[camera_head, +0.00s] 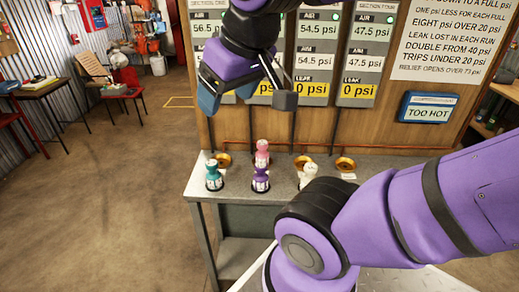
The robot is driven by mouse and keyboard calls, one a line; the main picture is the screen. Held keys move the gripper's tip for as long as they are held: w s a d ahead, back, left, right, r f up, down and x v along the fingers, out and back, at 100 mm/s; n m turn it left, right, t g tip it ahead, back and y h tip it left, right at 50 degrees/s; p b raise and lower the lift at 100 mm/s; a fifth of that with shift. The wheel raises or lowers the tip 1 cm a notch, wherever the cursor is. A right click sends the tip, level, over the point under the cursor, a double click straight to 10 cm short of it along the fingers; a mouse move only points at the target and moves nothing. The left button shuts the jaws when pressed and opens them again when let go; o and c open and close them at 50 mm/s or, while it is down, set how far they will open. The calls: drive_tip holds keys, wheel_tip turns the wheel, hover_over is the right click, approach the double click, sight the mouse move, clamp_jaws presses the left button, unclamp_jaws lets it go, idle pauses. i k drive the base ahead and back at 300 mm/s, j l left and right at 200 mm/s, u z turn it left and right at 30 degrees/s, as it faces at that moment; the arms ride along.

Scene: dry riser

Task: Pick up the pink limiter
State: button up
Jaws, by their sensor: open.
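The pink limiter (262,148) stands upright on the grey bench at its back, between the left and middle brass fittings. Its lower part is partly hidden by the purple limiter (260,180) in front of it. A teal limiter (213,176) stands to the left and a white limiter (308,174) to the right. My gripper (246,96) is open and empty. It hangs high above the bench, in front of the panel, and appears above and slightly left of the pink limiter, well apart from it.
Brass fittings (345,163) line the back of the grey bench (235,189). Behind it stands a wooden panel (392,120) with gauge displays and a blue "TOO HOT" sign (428,108). My purple arm covers the bench's right side. Chairs and a table stand far left; open floor lies between.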

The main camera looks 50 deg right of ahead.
sight(262, 154)
drive_tip(key=i+j+z, duration=0.45)
drive_tip(key=j, duration=0.15)
drive_tip(key=i+j+z, duration=0.1)
drive_tip(key=j+z, duration=0.15)
drive_tip(key=j, duration=0.1)
